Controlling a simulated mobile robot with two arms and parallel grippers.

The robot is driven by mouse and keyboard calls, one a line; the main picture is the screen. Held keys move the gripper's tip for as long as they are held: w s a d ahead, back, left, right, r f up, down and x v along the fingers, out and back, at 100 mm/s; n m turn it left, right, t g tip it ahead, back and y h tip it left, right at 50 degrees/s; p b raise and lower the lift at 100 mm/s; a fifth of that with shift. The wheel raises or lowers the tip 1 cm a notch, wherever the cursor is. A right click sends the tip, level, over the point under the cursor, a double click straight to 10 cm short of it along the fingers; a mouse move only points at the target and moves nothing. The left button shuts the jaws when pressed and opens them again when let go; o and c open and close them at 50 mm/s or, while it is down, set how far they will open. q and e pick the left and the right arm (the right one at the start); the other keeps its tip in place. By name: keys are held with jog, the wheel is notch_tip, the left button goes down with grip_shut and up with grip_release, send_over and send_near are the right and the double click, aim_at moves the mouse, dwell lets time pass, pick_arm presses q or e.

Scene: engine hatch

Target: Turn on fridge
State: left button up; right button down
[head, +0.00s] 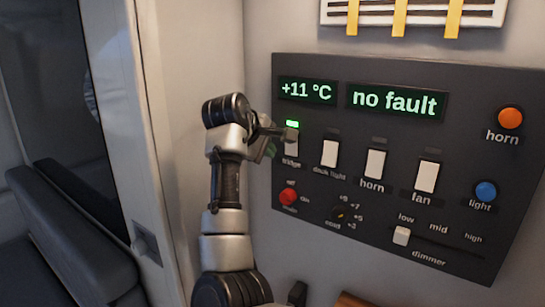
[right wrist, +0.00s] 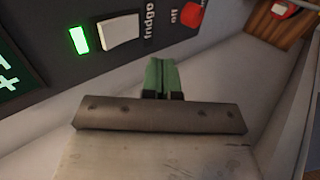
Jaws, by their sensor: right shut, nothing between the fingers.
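The white fridge switch (head: 291,146) is at the left end of a row of rocker switches on the dark panel (head: 330,220). The small lamp (head: 292,124) above it glows green. The switch (right wrist: 118,32) and its lit lamp (right wrist: 78,40) also show in the right wrist view. My right gripper (head: 270,150) is just left of the switch and partly covers it in the head view. Its green fingers (right wrist: 163,75) are shut and empty, and appear apart from the switch in the wrist view. My left gripper is out of view.
The display (head: 398,101) reads "no fault" and another (head: 307,91) reads "+11 °C". Neighbouring switches (head: 330,153), a red knob (head: 288,196), a dimmer slider (head: 401,236) and orange (head: 510,118) and blue (head: 486,192) buttons are on the panel. A dark seat (head: 75,240) is left.

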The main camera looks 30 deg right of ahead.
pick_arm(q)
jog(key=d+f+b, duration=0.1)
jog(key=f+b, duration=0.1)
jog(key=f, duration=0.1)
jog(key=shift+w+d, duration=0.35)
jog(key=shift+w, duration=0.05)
pick_arm(e)
jog(key=v, duration=0.3)
jog(key=a+f+v, duration=0.1)
jog(key=v, duration=0.1)
jog(key=shift+s+a+r, duration=0.1)
jog(key=shift+r, duration=0.05)
